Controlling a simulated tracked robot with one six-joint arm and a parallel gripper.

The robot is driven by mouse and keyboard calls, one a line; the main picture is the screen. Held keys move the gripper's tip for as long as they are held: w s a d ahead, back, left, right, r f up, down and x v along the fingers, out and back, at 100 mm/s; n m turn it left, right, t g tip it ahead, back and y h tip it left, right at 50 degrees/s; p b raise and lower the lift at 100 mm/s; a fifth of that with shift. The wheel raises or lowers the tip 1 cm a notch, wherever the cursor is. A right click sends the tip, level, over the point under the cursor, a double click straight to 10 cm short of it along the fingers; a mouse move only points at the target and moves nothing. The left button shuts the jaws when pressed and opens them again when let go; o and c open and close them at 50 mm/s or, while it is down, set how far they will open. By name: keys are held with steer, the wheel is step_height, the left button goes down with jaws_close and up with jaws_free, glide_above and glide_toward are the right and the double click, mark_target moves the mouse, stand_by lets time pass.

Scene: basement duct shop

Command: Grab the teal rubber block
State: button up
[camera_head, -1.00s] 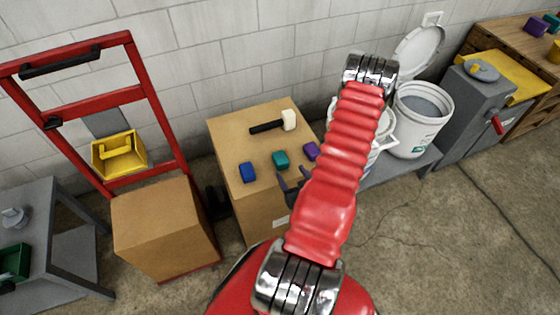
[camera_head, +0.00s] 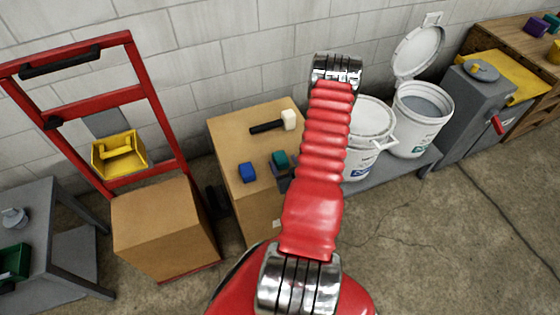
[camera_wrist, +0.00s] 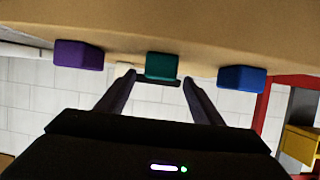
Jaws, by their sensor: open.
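The teal rubber block (camera_head: 280,158) sits on the top of a cardboard box (camera_head: 228,130), between a blue block (camera_head: 247,173) on its left and a purple block, which my arm hides in the head view. In the wrist view the teal block (camera_wrist: 162,66) shows centrally, just beyond and between the two fingertips of my gripper (camera_wrist: 158,77). The purple block (camera_wrist: 79,54) is left and the blue block (camera_wrist: 241,78) right there. My gripper is open and empty. In the head view its fingers are mostly behind my arm, near the teal block's front side.
A mallet with a white head (camera_head: 289,120) lies behind the blocks on the box. White buckets (camera_head: 422,118) stand on a low grey shelf to the right. A red hand truck (camera_head: 140,95) with another box (camera_head: 165,225) stands left.

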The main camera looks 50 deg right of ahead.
mark_target(280, 158)
steer(key=shift+r+x, duration=0.15)
steer(key=shift+x, duration=1.15)
steer(key=shift+r+x, duration=0.15)
steer(key=shift+x, duration=1.15)
steer(key=shift+w, duration=0.1)
steer(key=shift+c, duration=0.6)
steer(key=c, duration=1)
steer(key=shift+d+r, duration=0.1)
steer(key=shift+r, duration=4.9)
